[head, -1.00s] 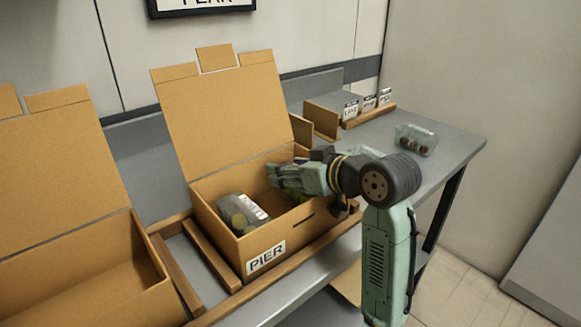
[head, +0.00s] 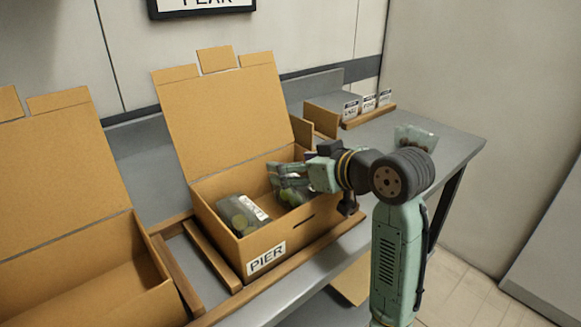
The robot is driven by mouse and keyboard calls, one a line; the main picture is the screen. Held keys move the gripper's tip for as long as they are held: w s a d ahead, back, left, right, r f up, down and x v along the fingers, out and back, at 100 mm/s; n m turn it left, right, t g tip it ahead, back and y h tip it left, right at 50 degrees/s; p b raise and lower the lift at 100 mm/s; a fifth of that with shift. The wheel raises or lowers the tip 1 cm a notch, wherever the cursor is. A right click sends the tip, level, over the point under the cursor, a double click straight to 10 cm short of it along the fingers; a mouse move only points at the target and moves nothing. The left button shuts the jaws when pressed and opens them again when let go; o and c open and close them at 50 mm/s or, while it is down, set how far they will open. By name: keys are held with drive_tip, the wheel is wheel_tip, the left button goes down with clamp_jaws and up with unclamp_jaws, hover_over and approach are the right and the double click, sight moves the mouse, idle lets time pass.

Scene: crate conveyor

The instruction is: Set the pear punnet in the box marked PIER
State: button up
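The cardboard box marked PIER (head: 222,236) stands with its lid up. Which punnet holds pears I cannot read for certain. My gripper (head: 277,175) reaches in from the right, just above the second punnet. Its two fingers look spread, with nothing clearly held between them.
Another open cardboard box (head: 95,275) stands at the left, beyond wooden rails (head: 212,257). Small label cards (head: 368,104) stand on a rack at the back. A sign hangs on the wall.

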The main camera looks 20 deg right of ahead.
drive_tip(key=b+v, duration=0.1)
drive_tip(key=v, duration=0.9)
drive_tip(key=shift+s+b, duration=0.1)
drive_tip(key=shift+b, duration=0.2)
